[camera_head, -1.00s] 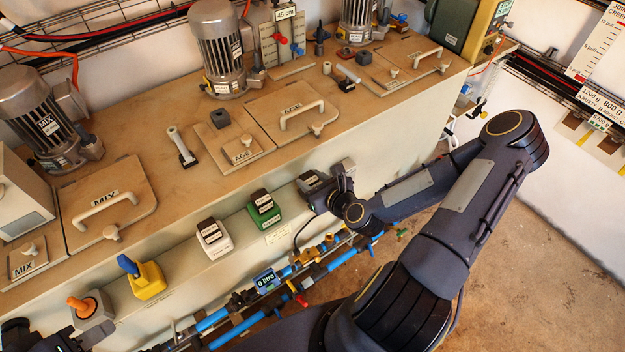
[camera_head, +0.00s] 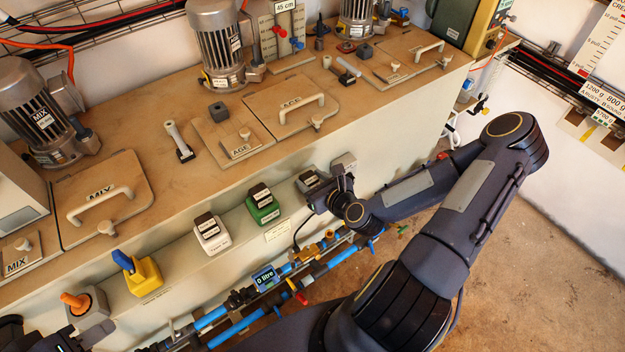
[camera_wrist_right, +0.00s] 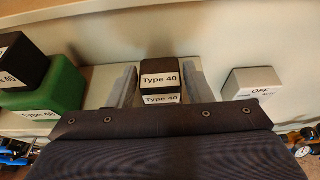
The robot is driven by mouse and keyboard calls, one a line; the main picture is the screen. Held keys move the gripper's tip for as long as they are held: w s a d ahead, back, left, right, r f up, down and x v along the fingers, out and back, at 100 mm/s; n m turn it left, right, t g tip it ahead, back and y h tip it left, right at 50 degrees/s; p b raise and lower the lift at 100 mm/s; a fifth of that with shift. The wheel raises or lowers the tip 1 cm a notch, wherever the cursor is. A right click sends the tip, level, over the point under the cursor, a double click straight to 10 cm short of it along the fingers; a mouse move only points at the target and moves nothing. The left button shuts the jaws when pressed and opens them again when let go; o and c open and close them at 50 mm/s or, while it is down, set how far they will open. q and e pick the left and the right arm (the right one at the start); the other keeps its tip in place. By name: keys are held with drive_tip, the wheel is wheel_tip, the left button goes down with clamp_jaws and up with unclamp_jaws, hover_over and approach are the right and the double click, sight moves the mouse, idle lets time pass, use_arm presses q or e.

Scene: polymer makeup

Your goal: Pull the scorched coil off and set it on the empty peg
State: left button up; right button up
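Several boxes with dark labelled tops sit along the bench front. A white one (camera_head: 211,240) and a green one (camera_head: 264,212) stand left of a grey one (camera_head: 306,181). My right gripper (camera_wrist_right: 162,88) has its fingers either side of a black-topped block (camera_wrist_right: 161,67) labelled "Type 40", with narrow gaps. It is open around the block. Nothing clearly shows scorching, so I cannot tell which coil that is.
A grey box marked OFF (camera_wrist_right: 252,83) stands right of my right gripper. A yellow box with a blue lever (camera_head: 144,277) and a grey box with an orange knob (camera_head: 90,310) are further left. Blue pipes (camera_head: 232,328) run below. Lids and motors occupy the bench top.

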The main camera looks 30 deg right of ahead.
drive_tip(key=o, duration=0.3)
drive_tip(key=shift+s, duration=0.1)
drive_tip(key=v, duration=0.7)
drive_tip(key=shift+s+r, duration=0.15)
drive_tip(key=shift+s, duration=0.2)
